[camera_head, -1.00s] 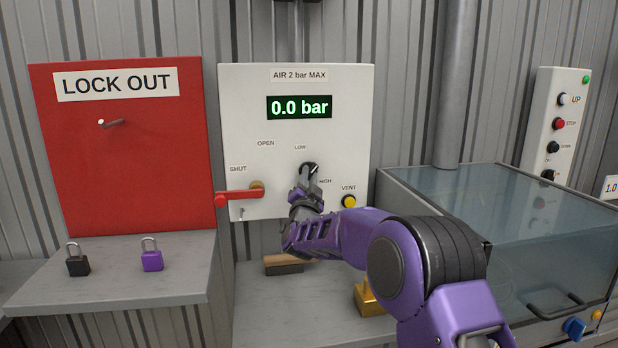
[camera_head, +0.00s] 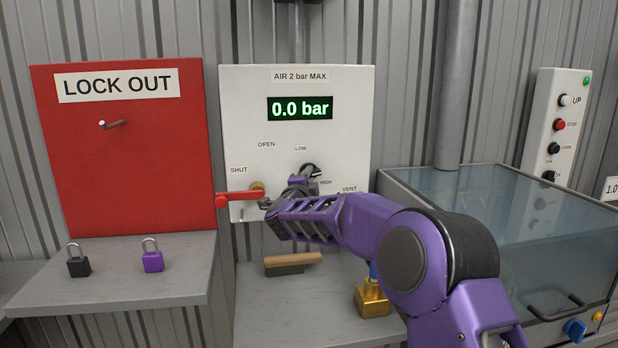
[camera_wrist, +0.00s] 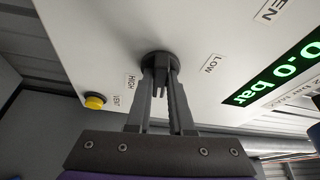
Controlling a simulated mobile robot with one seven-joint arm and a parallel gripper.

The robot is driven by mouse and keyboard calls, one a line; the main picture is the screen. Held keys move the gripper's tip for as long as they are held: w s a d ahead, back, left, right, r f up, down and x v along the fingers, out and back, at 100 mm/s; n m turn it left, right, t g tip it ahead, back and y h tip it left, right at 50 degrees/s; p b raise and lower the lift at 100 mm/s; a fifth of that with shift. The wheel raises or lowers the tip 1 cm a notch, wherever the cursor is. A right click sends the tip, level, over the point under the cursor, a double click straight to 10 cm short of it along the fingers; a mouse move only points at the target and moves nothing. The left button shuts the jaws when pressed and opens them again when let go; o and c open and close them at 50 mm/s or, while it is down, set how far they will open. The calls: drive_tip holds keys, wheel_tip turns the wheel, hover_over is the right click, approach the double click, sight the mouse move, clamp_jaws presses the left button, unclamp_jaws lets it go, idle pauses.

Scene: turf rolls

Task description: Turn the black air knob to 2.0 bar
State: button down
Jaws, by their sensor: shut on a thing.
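The black air knob (camera_head: 309,171) is on the white air panel (camera_head: 345,130), between the LOW and HIGH labels; my gripper covers part of it. The green display (camera_head: 299,108) reads 0.0 bar. My gripper (camera_head: 302,180) is at the panel, shut on the knob. In the wrist view, my gripper's two fingers (camera_wrist: 160,85) are on either side of the knob's grip, and the knob's round black base (camera_wrist: 158,58) shows against the panel.
A red lever (camera_head: 237,198) sticks out left by the SHUT label. The yellow VENT button (camera_wrist: 95,102) is close to my fingers. A wood-topped block (camera_head: 292,262) and a brass piece (camera_head: 372,300) lie on the shelf below. A glass-lidded box (camera_head: 500,220) stands at right.

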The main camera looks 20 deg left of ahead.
drive_tip(key=shift+r+m+g+p, duration=0.15)
drive_tip(key=shift+m+g+p, duration=0.6)
drive_tip(key=shift+m, duration=0.9)
drive_tip(key=shift+r+m+g+p, duration=0.1)
drive_tip(key=shift+m+g+p, duration=0.6)
drive_tip(key=shift+m, duration=0.95)
drive_tip(key=c, duration=0.8)
unclamp_jaws()
drive_tip(key=b+v, duration=0.1)
drive_tip(key=v, duration=1.6)
drive_tip(key=shift+d+r, duration=0.15)
drive_tip(key=shift+d, duration=0.15)
